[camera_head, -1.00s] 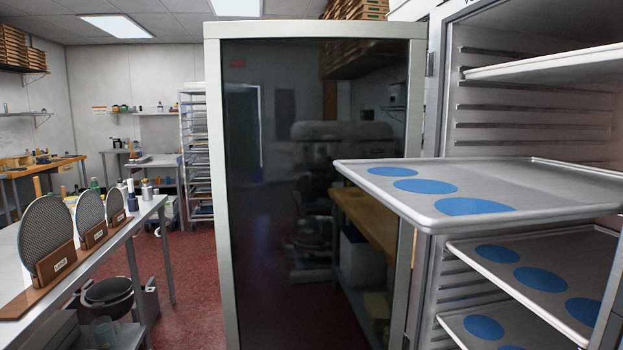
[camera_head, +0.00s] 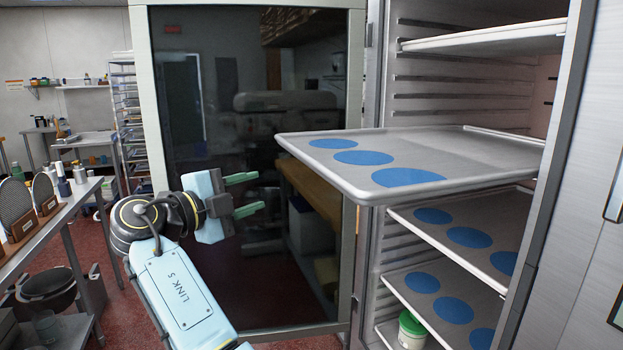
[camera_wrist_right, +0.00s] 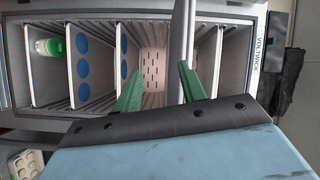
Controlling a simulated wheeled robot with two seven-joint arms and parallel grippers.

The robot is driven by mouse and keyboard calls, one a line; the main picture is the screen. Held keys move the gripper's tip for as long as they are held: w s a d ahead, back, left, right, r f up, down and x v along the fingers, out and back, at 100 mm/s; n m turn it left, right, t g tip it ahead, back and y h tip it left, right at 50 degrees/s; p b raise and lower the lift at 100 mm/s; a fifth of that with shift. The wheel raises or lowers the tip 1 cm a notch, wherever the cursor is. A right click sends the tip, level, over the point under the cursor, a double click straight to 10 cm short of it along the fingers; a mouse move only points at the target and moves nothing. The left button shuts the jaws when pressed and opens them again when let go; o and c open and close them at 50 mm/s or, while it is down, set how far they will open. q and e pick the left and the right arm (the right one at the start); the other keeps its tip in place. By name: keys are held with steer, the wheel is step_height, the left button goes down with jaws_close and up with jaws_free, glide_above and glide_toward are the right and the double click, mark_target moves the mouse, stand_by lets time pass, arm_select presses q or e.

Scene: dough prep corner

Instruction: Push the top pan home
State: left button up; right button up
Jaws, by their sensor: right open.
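The top pan (camera_head: 465,160) is a grey metal sheet pan with blue discs. It juts well out of the open cabinet (camera_head: 375,250), farther than the pans below. My right gripper (camera_head: 247,194) is open and empty, left of the pan's front corner and apart from it, fingers pointing right. In the right wrist view, turned sideways, the top pan (camera_wrist_right: 177,40) shows edge-on between the green fingers (camera_wrist_right: 160,88) in the picture. I cannot tell its distance there. My left gripper is out of view.
A second pan (camera_head: 450,222) and a third (camera_head: 395,290) sit below, with a green-lidded tub (camera_head: 411,330) at the bottom. A bare shelf or pan (camera_head: 485,40) is above. The dark-glass door (camera_head: 240,100) stands open behind my arm. A table (camera_head: 75,205) is at left.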

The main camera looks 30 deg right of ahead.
mark_target(301, 158)
steer(key=s+r+m+g, duration=0.2)
steer(key=s+r+m, duration=0.1)
steer(key=r+m, duration=0.2)
steer(key=shift+n+h, duration=0.3)
steer(key=d+p, duration=0.1)
steer(key=d, duration=0.3)
steer(key=w+d+p, duration=0.1)
steer(key=d, duration=0.3)
steer(key=w+d+p, duration=0.1)
steer(key=d, duration=0.4)
steer(key=shift+d+r+p, duration=0.1)
steer(key=shift+p, duration=0.3)
jaws_close()
